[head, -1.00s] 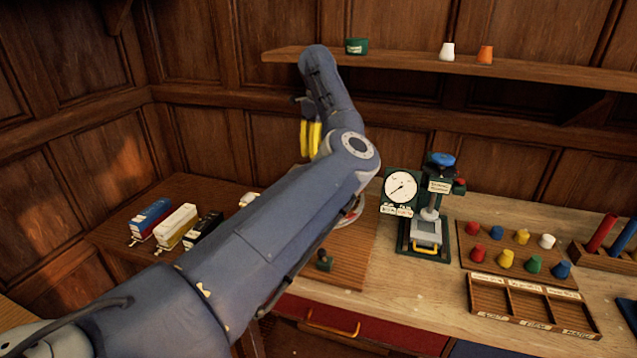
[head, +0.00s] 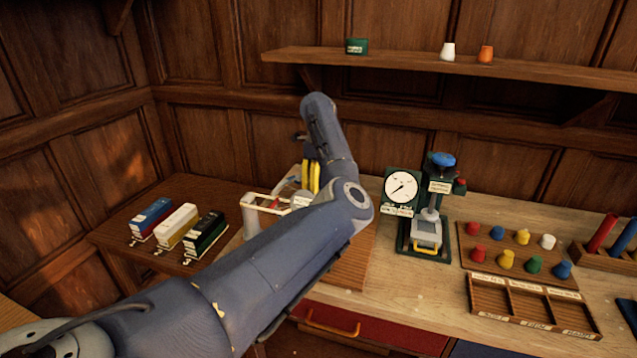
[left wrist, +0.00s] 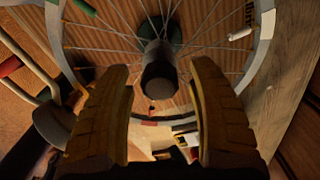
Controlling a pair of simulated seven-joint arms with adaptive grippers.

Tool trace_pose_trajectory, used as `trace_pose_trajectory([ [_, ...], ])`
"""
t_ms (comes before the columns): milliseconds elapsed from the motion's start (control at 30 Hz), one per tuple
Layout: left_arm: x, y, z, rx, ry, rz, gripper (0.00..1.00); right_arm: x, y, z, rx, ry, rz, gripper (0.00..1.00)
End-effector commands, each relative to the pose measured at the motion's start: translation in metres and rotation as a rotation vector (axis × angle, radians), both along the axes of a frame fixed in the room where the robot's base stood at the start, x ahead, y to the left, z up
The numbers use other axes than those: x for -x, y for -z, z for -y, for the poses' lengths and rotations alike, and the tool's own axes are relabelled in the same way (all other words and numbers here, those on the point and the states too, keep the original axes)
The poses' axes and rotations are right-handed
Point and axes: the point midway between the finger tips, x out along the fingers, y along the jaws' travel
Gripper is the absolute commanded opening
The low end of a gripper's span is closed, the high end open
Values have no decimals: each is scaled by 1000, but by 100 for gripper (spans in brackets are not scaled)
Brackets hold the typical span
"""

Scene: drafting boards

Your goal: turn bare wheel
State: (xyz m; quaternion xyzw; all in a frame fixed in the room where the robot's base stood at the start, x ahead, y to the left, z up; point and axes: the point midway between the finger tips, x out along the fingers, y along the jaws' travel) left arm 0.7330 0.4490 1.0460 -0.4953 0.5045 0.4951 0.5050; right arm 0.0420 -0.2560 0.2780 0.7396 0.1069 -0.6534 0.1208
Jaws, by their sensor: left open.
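The bare wheel (left wrist: 263,38) shows in the left wrist view, with a pale rim, thin spokes and a dark cylindrical hub (left wrist: 158,75) pointing toward the camera. A wooden board lies behind the spokes. In the head view my left arm hides the wheel. My left gripper (head: 311,177) has yellow fingers and hangs over the back of the board. In the left wrist view the gripper (left wrist: 163,72) is open, one finger on each side of the hub, with a visible gap to each. Whether it is down around the hub I cannot tell. My right gripper is not in view.
A pale frame (head: 250,222) with red parts stands left of my gripper. Three small boxes (head: 176,228) are further left. A dial gauge stand (head: 428,232) is to the right, then a board of coloured pegs (head: 489,256) and a sectioned tray (head: 478,300). A shelf (head: 400,63) runs above.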

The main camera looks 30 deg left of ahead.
Motion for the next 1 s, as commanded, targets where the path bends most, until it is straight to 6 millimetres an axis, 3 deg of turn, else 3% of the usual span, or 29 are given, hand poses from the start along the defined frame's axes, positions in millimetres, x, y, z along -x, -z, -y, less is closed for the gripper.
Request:
trace_pose_trajectory([
  [267, 0, 0, 0, 0, 0, 0, 58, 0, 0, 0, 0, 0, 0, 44],
  [767, 0, 0, 0, 1, 0, 0, 0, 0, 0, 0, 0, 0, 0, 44],
  [1000, 0, 1, 1, 1, 1, 0, 0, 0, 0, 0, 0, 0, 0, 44],
])
